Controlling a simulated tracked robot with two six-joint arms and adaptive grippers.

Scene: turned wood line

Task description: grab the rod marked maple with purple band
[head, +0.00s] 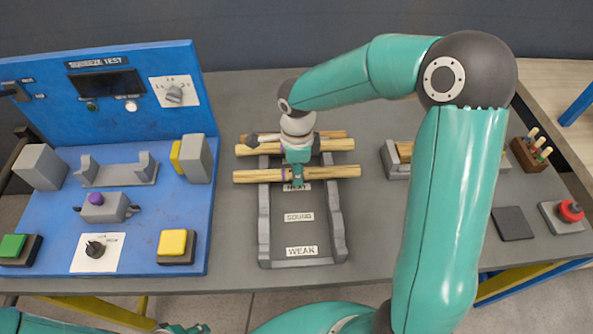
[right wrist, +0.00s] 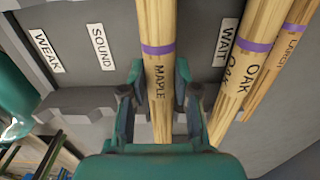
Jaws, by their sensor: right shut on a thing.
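The maple rod is a pale wooden rod with a purple band. It lies across the grey rack (head: 265,225) in the head view (head: 335,171), with the word MAPLE readable in the right wrist view (right wrist: 157,75). My right gripper (head: 297,173) is shut on it from above, near its middle, with a finger on each side in the right wrist view (right wrist: 160,97). Whether the rod still touches the rack is unclear. My left gripper (head: 180,328) shows only partly at the bottom edge; its jaws are unclear.
Behind it lie a rod marked OAK with a purple band (right wrist: 243,65) and a third banded rod (right wrist: 289,55). Rack labels read WAIT, SOUND (head: 299,217) and WEAK (head: 301,251); the last two areas are empty. A blue squeeze test station (head: 140,230) stands left.

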